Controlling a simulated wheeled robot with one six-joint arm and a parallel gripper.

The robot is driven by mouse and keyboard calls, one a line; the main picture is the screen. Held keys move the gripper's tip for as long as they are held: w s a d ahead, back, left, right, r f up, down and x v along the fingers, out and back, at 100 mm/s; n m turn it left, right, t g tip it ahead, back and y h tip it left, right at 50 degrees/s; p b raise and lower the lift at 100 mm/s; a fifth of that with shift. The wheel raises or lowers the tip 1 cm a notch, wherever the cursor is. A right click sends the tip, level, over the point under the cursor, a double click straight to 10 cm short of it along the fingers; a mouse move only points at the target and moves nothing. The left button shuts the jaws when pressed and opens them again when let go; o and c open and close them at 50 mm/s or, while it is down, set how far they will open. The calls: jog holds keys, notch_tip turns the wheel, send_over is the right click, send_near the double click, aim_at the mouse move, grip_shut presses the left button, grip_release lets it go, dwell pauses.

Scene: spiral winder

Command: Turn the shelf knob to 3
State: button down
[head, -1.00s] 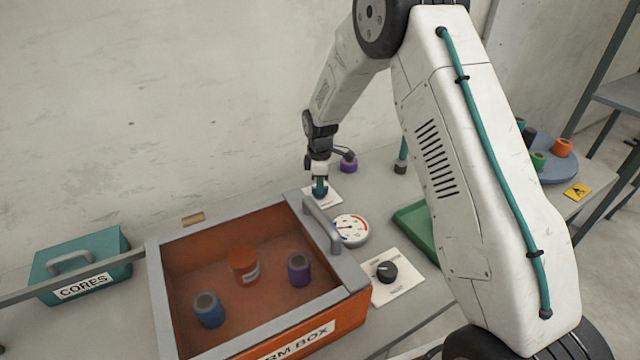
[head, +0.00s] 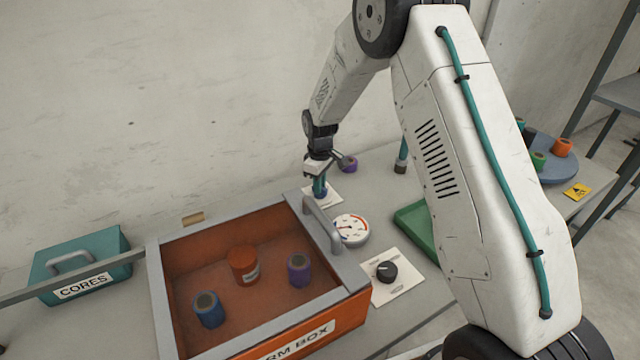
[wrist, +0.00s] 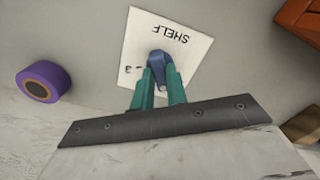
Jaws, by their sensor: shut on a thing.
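The shelf knob (wrist: 160,63) is a small dark blue knob on a white plate (wrist: 187,50) lettered SHELF, in the wrist view. The plate also shows in the head view (head: 334,198), beyond the far right corner of the orange box. My gripper (wrist: 161,80) has its teal fingers on both sides of the knob and is shut on it. In the head view my gripper (head: 319,188) reaches down onto the plate. The fingers hide part of the knob and of the plate's marks, so I cannot read its setting.
A purple roll (head: 347,163) lies close behind the plate. The open orange warm box (head: 355,283) with its raised handle, a round gauge (head: 350,229) and a black knob on another white plate (head: 399,262) are nearby. A green tray (head: 418,232) sits right.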

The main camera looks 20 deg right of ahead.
jog(key=m, duration=0.4)
jog(key=shift+m, duration=0.3)
jog(key=m, duration=0.9)
jog(key=shift+w+m, duration=0.1)
jog(key=shift+m, duration=2.2)
jog(key=c, duration=1.4)
grip_release()
